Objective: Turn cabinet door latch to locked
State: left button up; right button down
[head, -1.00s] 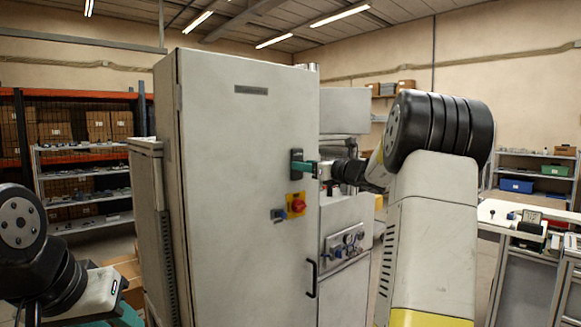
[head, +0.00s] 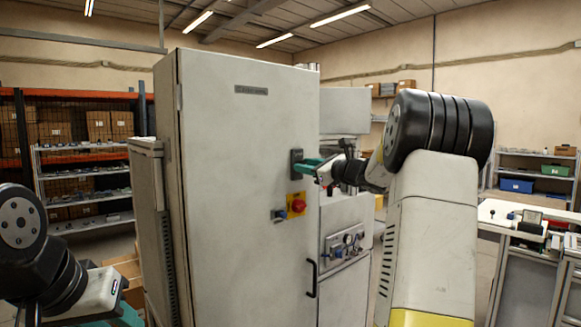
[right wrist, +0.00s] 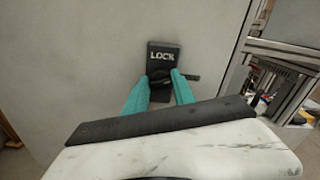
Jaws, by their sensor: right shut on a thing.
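The tall grey cabinet (head: 235,200) stands in front of me with its door shut. A dark latch plate (head: 296,160) sits near the door's right edge; in the right wrist view the plate (right wrist: 164,56) reads "LOCK". My right gripper (head: 305,167) is at the plate, with its teal fingers (right wrist: 160,82) shut on the dark latch knob (right wrist: 159,79). The fingers partly hide the knob, so its exact turn is hard to tell. My left arm shows at the lower left; its gripper's teal part (head: 118,318) is cut off by the bottom edge.
A red rotary switch on a yellow plate (head: 297,205) is just below the latch. A black door handle (head: 312,278) is lower down. A machine with a gauge panel (head: 343,245) stands right of the cabinet. Shelves (head: 85,185) are at left, a workbench (head: 530,215) at right.

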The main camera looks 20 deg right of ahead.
jog(key=n, duration=1.3)
jog(key=shift+f+n, duration=0.15)
jog(key=shift+n, duration=0.25)
dwell(0.4)
jog(key=c, duration=1.1)
grip_release()
jog(key=shift+o, duration=0.2)
jog(key=v, duration=0.8)
jog(key=shift+a, duration=0.15)
